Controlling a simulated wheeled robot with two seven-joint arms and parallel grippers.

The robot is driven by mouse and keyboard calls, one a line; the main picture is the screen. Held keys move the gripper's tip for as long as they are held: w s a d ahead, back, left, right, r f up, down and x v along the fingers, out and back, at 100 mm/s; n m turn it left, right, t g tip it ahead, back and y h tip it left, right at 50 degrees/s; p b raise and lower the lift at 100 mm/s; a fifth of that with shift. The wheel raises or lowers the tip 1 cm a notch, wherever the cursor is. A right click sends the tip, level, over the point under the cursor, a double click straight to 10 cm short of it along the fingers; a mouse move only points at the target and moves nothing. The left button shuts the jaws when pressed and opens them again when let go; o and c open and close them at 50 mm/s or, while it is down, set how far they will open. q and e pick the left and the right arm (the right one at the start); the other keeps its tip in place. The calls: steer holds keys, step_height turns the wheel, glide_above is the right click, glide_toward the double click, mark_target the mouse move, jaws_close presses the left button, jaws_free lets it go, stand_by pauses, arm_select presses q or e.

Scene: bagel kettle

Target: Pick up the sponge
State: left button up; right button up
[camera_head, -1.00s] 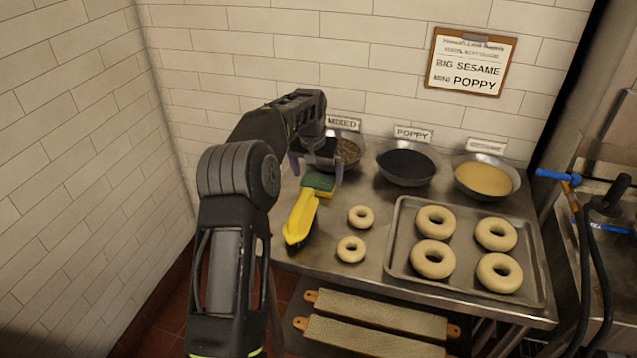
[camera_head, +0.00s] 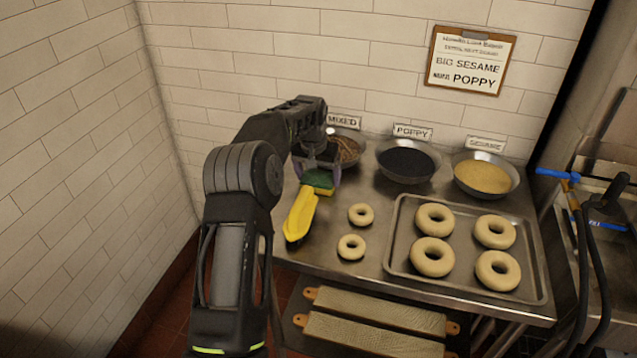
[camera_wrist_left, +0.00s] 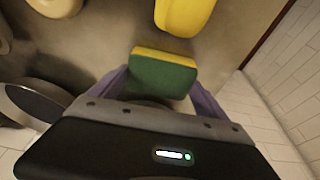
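The sponge (camera_head: 318,180) is green on one face and yellow on the other, and lies on the steel table by the yellow scoop-like object. My left gripper (camera_head: 317,176) is over the sponge, with its fingers spread to either side of it. In the left wrist view the sponge (camera_wrist_left: 162,74) lies between the two purple fingers of the gripper (camera_wrist_left: 163,88), with a gap visible at least on the left side. Whether a finger touches it on the right I cannot tell. My right gripper is not in view.
The yellow object (camera_head: 300,215) lies just in front of the sponge. A bowl of mixed topping (camera_head: 350,148) stands close behind the gripper. Two small bagels (camera_head: 352,247) and a tray (camera_head: 397,262) with larger bagels are to the right. A tiled wall stands at left.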

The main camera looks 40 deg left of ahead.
mark_target(318, 179)
arm_select(q)
steer(key=c, duration=0.8)
step_height(318, 179, up, 10)
steer(key=shift+b, duration=0.35)
stand_by(0.3)
